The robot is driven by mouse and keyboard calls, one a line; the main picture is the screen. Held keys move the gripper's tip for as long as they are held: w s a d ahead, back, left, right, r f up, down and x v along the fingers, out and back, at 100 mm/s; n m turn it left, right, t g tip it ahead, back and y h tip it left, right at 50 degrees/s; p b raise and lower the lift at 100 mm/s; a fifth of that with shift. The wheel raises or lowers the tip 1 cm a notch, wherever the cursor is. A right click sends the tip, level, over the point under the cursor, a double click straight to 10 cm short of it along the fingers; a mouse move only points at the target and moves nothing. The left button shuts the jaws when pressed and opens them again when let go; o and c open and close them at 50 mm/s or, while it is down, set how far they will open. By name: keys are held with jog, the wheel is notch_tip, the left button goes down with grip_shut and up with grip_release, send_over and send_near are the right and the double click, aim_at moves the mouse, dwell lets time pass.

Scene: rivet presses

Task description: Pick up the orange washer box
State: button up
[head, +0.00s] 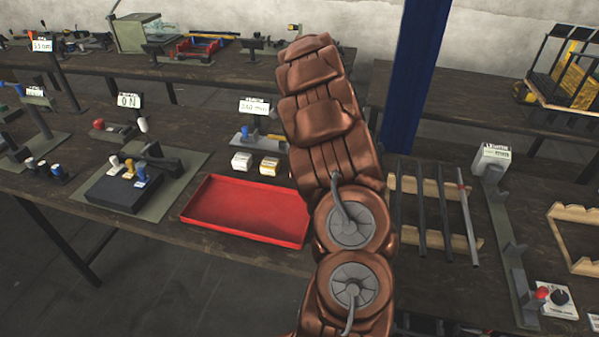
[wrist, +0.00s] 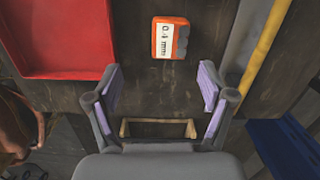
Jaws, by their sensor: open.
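The orange washer box (wrist: 170,38) shows in the wrist view, at the top, a little right of centre. It is small, with a white label reading "0.4 mm", and lies on the dark bench top. My gripper (wrist: 161,86) is open and empty, its two purple-padded fingers spread wide. The box is ahead of the fingertips, beyond the gap between them, and not touched. In the head view my copper-coloured arm covers the middle of the bench; I cannot make out the gripper or the orange box there.
A red tray (head: 245,210) lies left of my arm; it also shows in the wrist view (wrist: 60,38). Behind it stand a white box (head: 241,161) and a yellowish box (head: 269,166). Rods on a wooden rack (head: 435,212) lie right of my arm. A blue post (head: 412,75) rises behind.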

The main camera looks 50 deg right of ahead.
jog(key=shift+d+f+m, duration=0.4)
jog(key=shift+d+f, duration=0.15)
jog(key=shift+d, duration=0.25)
jog(key=shift+w+f, duration=0.1)
jog(key=shift+f, duration=0.15)
notch_tip(320, 180, down, 2)
jog(key=shift+w+f+p, duration=0.1)
jog(key=shift+w+p, duration=0.05)
jog(key=shift+p, duration=0.3)
jog(key=shift+w+a+f+p, duration=0.2)
jog(key=shift+f+p, duration=0.2)
jog(key=shift+f, duration=0.45)
jog(key=shift+w+a+f+p, duration=0.2)
jog(key=shift+f+p, duration=0.25)
jog(key=shift+f, duration=0.4)
jog(key=shift+w+a+f+p, duration=0.1)
jog(key=shift+w+f+p, duration=0.25)
jog(key=shift+f, duration=0.5)
jog(key=shift+s, duration=0.1)
jog(key=c, duration=1.3)
